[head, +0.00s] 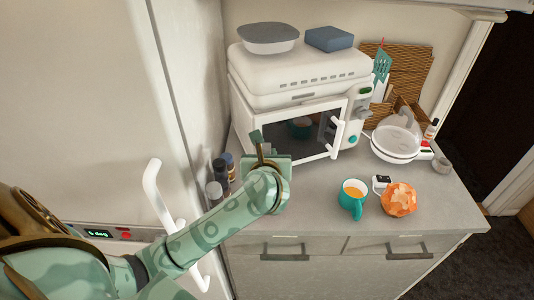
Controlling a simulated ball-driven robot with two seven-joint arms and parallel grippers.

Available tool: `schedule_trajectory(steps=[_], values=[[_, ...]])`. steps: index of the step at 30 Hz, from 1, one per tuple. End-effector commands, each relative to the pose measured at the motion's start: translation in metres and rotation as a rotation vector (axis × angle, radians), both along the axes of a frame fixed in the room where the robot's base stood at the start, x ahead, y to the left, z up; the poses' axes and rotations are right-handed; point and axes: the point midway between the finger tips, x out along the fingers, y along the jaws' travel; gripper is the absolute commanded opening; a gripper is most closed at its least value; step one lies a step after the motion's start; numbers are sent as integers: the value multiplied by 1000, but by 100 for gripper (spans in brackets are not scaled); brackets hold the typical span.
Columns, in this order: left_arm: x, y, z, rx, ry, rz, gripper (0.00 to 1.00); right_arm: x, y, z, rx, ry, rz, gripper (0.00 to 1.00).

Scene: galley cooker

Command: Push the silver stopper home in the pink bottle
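I cannot make out a pink bottle or a silver stopper in the head view. Several small bottles (220,171) with dark or grey caps stand at the counter's left end, partly hidden behind my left arm. My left gripper (258,141) is above the counter in front of the microwave, to the right of these bottles. Its fingers are mostly hidden by its own wrist, so its opening does not show. My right gripper is not in view.
A white microwave (285,127) stands at the back of the grey counter (315,205). A teal mug (352,203), an orange faceted object (398,199) and a white lidded pan (394,148) stand to the right. A tall white fridge (90,110) borders the left. The counter's front middle is clear.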

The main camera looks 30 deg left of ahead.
Motion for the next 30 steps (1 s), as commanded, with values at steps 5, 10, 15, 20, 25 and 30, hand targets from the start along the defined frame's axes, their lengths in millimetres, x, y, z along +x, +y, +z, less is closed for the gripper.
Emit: schedule_trajectory(steps=[5, 10, 15, 20, 25, 30], values=[[0, 0, -7, 0, 1, 1, 0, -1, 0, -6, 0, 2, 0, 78], [0, 0, -12, 0, 1, 1, 0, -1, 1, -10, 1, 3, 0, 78], [0, 0, -17, -1, 1, 0, 0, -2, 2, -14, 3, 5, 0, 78], [0, 0, -22, 1, 0, 0, 0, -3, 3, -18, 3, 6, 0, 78], [0, 0, -27, 0, 0, 0, 0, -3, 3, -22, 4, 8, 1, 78], [0, 0, -29, 0, 0, 0, 0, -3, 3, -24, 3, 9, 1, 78]])
